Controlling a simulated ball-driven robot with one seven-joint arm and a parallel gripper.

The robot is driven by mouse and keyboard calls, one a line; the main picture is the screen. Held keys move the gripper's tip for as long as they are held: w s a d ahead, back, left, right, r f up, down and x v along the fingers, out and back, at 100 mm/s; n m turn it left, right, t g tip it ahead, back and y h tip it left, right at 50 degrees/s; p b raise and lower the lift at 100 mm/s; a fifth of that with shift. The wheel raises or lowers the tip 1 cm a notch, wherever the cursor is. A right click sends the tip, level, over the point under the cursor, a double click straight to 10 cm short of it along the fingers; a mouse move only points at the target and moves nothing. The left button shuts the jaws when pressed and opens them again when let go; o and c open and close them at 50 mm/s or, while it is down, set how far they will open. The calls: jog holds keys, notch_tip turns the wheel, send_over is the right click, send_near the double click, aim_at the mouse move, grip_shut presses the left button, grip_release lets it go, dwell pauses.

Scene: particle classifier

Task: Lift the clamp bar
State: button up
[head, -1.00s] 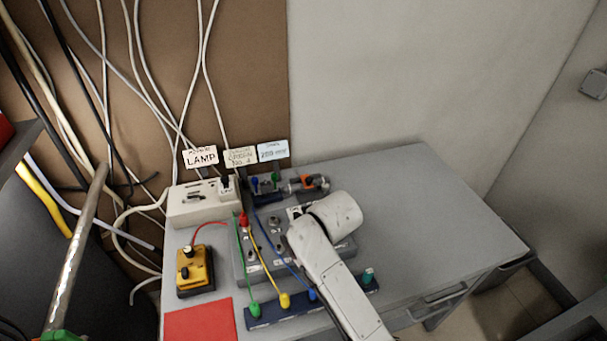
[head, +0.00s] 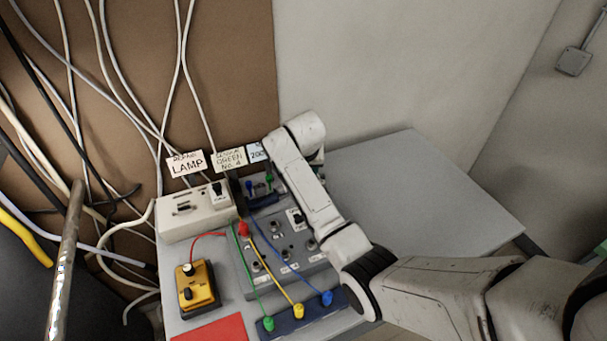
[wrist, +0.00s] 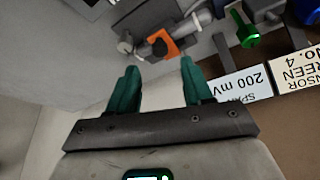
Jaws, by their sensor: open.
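A grey metal bar (wrist: 190,24) with an orange block (wrist: 163,44) around it shows at the top of the wrist view; I take it for the clamp bar. My gripper (wrist: 157,64) is open, with two green fingers pointing at the orange block. The gap between the fingers is empty. The orange block sits just beyond the fingertips, roughly in line with the gap; whether it touches them I cannot tell. In the head view my arm hides the bar and most of the gripper.
Beside the bar is a green terminal (wrist: 247,36). Label cards, one reading 200 mV (wrist: 243,88), stand behind. The head view shows a white box (head: 195,213), a yellow device (head: 197,287) and a panel with coloured leads (head: 290,245). The table's right side (head: 420,200) is clear.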

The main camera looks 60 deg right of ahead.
jog(key=x, duration=0.5)
jog(key=shift+d+f, duration=0.1)
jog(key=shift+f, duration=0.25)
grip_shut()
dwell(0.4)
